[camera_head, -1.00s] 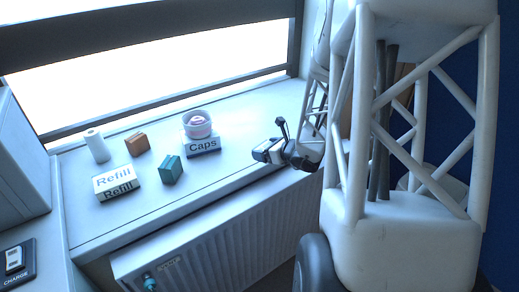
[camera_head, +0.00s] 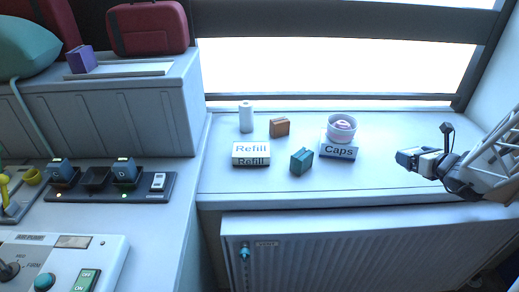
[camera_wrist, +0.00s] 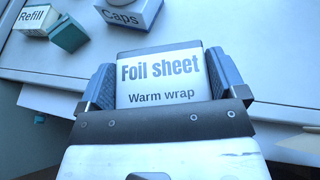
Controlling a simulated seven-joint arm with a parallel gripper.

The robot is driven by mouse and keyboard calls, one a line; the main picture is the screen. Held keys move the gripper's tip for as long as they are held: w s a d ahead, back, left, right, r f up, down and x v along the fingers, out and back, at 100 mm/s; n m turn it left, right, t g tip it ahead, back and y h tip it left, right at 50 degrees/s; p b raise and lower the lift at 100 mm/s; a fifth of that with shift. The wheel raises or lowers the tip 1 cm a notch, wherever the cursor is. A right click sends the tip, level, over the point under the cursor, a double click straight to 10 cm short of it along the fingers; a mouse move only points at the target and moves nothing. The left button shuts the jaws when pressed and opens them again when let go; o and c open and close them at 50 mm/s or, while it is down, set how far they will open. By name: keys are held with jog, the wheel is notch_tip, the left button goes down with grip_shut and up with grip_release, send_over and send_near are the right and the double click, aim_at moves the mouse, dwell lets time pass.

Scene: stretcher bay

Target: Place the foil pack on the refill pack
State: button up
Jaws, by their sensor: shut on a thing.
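The foil pack (camera_wrist: 160,78), a white-faced pack marked "Foil sheet, Warm wrap", is between both fingers in the wrist view. My gripper (camera_wrist: 163,88) is shut on it. In the head view my gripper (camera_head: 405,158) is at the right, to the right of the Caps pack and apart from it; the foil pack is hard to make out there. The refill pack (camera_head: 251,148), a white box marked "Refill", lies flat on the sill left of centre, its top bare. It also shows at the upper left of the wrist view (camera_wrist: 34,20).
A teal box (camera_head: 301,161) stands close right of the refill pack. The Caps pack (camera_head: 339,151) carries a bowl (camera_head: 341,125) with a pink thing inside. The sill's right part is clear.

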jog(key=w+a+n+g+y, duration=0.2)
jog(key=w+a+n+y, duration=0.1)
jog(key=a, duration=1)
jog(key=w+a+n+g+y, duration=0.2)
jog(key=w+a+n+y, duration=0.15)
jog(key=a, duration=0.95)
jog(key=s+a+n+g+y, duration=0.2)
jog(key=a+n+g+y, duration=0.15)
jog(key=a, duration=1.55)
jog(key=shift+n+g+h, duration=0.35)
jog(key=shift+n+h, duration=0.05)
notch_tip(320, 180, down, 4)
jog(key=shift+w+d+f, duration=0.1)
send_over(252, 150)
jog(key=shift+f, duration=0.7)
jog(key=shift+w, duration=0.1)
